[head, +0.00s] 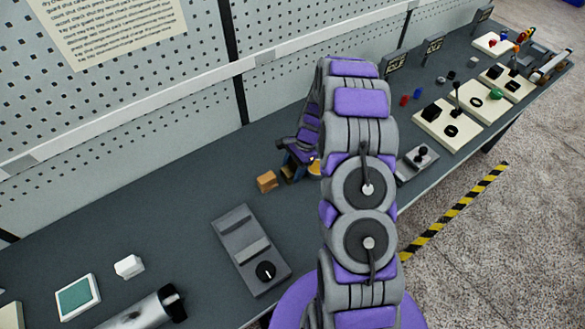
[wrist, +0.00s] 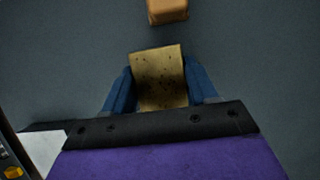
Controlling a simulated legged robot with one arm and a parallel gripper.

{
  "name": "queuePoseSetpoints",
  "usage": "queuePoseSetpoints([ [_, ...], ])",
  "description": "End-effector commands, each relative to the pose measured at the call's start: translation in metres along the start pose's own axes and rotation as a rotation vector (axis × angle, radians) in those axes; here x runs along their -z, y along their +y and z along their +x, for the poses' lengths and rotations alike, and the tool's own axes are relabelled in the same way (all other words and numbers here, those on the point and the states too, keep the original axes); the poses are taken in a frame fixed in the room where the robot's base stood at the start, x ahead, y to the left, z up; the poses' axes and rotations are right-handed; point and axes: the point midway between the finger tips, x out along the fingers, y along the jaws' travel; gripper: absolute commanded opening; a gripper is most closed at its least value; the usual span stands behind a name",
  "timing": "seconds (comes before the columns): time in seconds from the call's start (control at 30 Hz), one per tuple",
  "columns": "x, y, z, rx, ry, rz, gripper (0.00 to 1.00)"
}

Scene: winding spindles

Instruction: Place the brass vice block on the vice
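The brass vice block (wrist: 160,78), a speckled yellow-brown block, is between the two blue fingers of my gripper (wrist: 160,90) in the wrist view. Both fingers appear to touch its sides. In the head view my gripper (head: 289,168) is low over the bench behind my arm, and the brass block (head: 287,174) shows only in small part. I cannot tell whether the block touches the bench. A grey device with raised bars and a black knob, which looks like the vice (head: 240,238), lies on the bench left of my arm.
An orange-brown block (head: 267,181) sits close to my gripper; it also shows ahead in the wrist view (wrist: 167,10). A white block (head: 129,266), a green-faced panel (head: 77,297) and a grey cylinder (head: 150,310) lie at left front. A grey unit with black knobs (head: 418,160) stands right of my arm.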

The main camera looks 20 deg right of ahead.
Motion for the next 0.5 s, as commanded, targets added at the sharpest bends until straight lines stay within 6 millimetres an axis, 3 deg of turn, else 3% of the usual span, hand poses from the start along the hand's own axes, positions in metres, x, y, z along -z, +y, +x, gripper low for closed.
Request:
queuePoseSetpoints([
  [0.27, 0.0000, -0.0001, 0.0002, -0.001, 0.000, 0.000, 0.83],
  [0.5, 0.0000, -0.0001, 0.0001, -0.001, 0.000, 0.000, 0.83],
])
